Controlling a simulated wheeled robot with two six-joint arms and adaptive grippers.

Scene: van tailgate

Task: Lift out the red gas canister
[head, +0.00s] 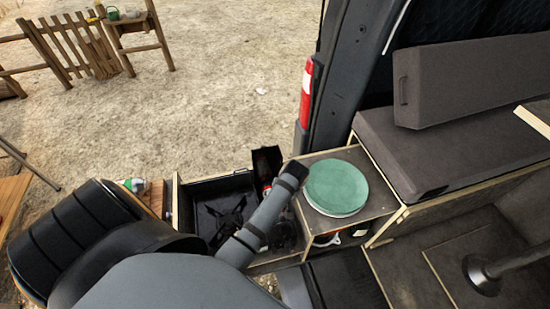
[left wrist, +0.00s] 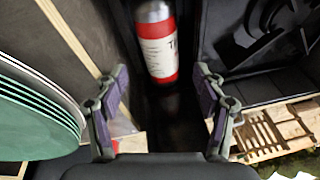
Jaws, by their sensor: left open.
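The red gas canister (left wrist: 157,45) shows in the left wrist view, with a white label around its middle and a red lower band. It sits in a narrow dark compartment, and its far end is cut off by the picture's top edge. My left gripper (left wrist: 160,88) is open, with its two fingers spread to either side of the canister's line. Nothing is between the fingertips, and the canister appears just beyond them. In the head view my grey left arm covers much of this spot, and only a little red shows beside it. My right gripper is not in view.
A stack of green plates (head: 336,187) stands on the counter right of my arm; it shows at left in the wrist view (left wrist: 35,115). A dark drawer (head: 194,186) holding a black stove (head: 226,215) lies left of the arm. Grey cushions (head: 440,145) fill the right.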

